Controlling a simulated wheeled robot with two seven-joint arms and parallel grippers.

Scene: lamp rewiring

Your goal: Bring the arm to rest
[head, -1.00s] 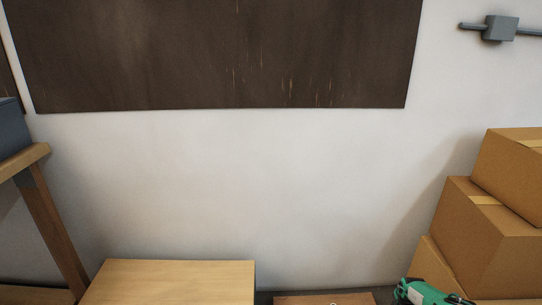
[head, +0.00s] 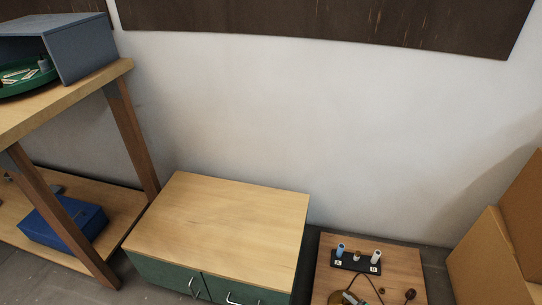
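Neither of my grippers nor my arms shows in the head view. Whether the grippers are open or shut is not visible.
A wooden shelf (head: 70,98) at left bears a grey open box (head: 85,50) with a green tray (head: 22,84); a blue case (head: 62,222) lies below. A green cabinet (head: 218,228) stands mid-floor. A low wooden table (head: 408,262) bears a black holder (head: 352,262). Cardboard boxes (head: 490,265) stand right.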

